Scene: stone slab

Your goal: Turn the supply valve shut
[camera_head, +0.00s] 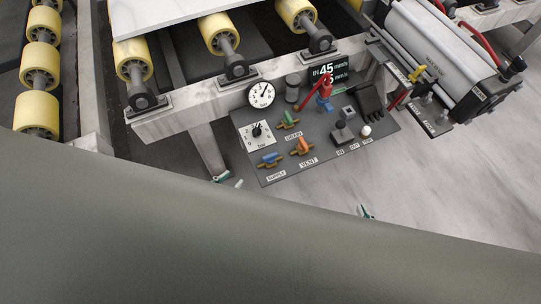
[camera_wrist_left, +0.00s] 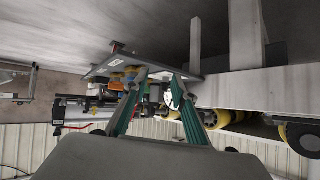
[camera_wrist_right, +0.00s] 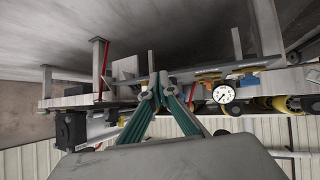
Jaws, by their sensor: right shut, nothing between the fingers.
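The supply valve (camera_head: 270,158) has a blue handle on a brass body. It sits at the front left corner of the grey control panel (camera_head: 322,165), above the SUPPLY label. The handle looks roughly in line with its body. My left gripper (camera_head: 229,181) is open and empty, left of and below the panel's front left corner, apart from the valve. Its two fingers (camera_wrist_left: 160,78) stand apart in the left wrist view. My right gripper (camera_head: 366,212) is shut and empty in front of the panel. Its fingertips (camera_wrist_right: 159,80) are together in the right wrist view.
An orange vent valve (camera_head: 302,146) stands right beside the supply valve, with a green drain valve (camera_head: 288,119) behind. A dial (camera_head: 258,135), a gauge (camera_head: 261,94) and a red lever (camera_head: 325,89) are also there. Yellow rollers (camera_head: 217,35) lie behind. My arm covers the foreground.

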